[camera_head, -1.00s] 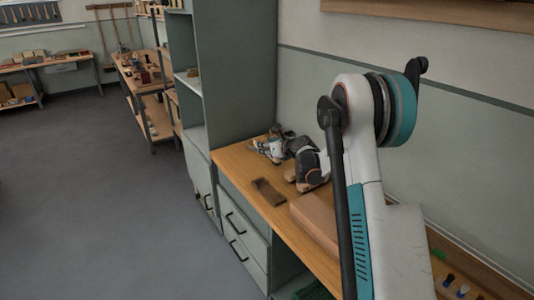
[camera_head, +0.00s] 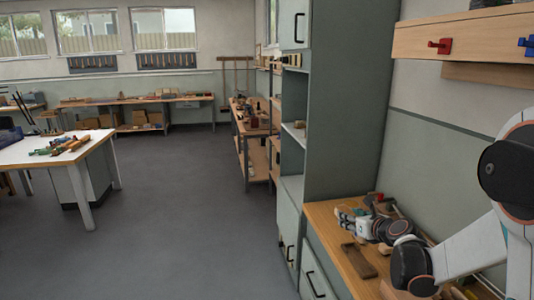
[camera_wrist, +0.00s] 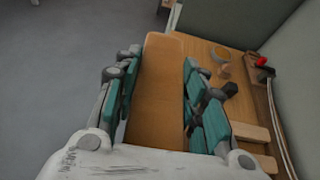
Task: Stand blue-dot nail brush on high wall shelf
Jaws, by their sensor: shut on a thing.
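My gripper (camera_head: 346,214) is low over the wooden bench in the head view. In the wrist view its teal-padded fingers (camera_wrist: 158,90) close on both sides of a long brown wooden block, the nail brush body (camera_wrist: 158,75). Its bristles and any blue dot are hidden there, and I cannot make it out clearly in the head view. The high wall shelf (camera_head: 450,38) is a wooden board at the upper right, with a red hook and a blue hook on its front. It is well above my gripper.
The bench (camera_head: 322,215) runs along the wall, with a flat brown piece (camera_head: 358,260) lying on it. A tall grey-green cabinet (camera_head: 345,110) stands just beyond. A red item (camera_head: 379,197) is near the wall. The floor (camera_head: 200,200) to the left is clear.

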